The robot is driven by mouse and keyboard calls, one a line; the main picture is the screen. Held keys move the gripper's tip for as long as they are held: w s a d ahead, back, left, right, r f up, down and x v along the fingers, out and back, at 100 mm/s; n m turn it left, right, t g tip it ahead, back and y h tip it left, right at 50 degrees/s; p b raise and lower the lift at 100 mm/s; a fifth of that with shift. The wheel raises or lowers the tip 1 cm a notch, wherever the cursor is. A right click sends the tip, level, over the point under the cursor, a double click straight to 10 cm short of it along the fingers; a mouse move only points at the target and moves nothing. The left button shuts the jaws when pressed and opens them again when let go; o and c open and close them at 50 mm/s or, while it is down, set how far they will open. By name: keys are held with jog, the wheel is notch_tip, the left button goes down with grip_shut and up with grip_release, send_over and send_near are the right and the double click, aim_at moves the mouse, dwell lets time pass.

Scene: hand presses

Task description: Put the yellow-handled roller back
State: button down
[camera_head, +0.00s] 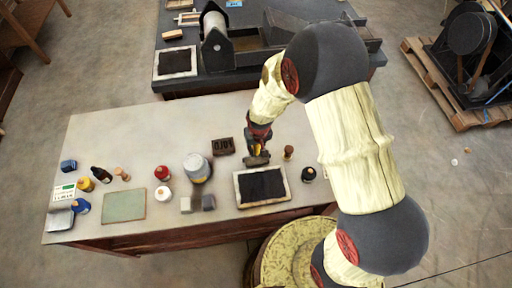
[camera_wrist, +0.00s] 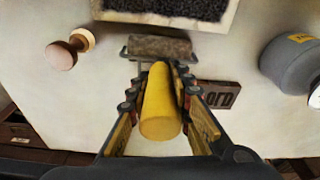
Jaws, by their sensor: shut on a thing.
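My gripper (camera_head: 259,141) is over the table, just behind the black-inked slab with a pale rim (camera_head: 239,201). It is shut on the yellow handle of the roller; the handle (camera_wrist: 160,108) lies between the two fingers (camera_wrist: 158,86) in the wrist view. The roller's dark grey cylinder (camera_wrist: 160,47) points away from the gripper, near the slab's rim (camera_wrist: 205,22). In the head view the cylinder (camera_head: 256,161) shows below the fingers. I cannot tell whether it touches the table or hangs a little above it.
A dark lettered block (camera_head: 223,146) lies left of the gripper, and a wooden knobbed tool (camera_head: 289,152) stands to the right. A large grey can (camera_head: 196,168), small bottles and a green mat (camera_head: 124,206) are further left. A press (camera_head: 216,42) stands on the dark table behind. The table's back left is clear.

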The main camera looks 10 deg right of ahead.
jog(key=c, duration=1.6)
grip_release()
jog(key=shift+o, duration=0.3)
jog(key=shift+f, duration=0.1)
jog(key=o, duration=0.6)
jog(key=shift+o, duration=0.2)
jog(key=shift+r+p, duration=2.55)
jog(key=shift+r, duration=1.5)
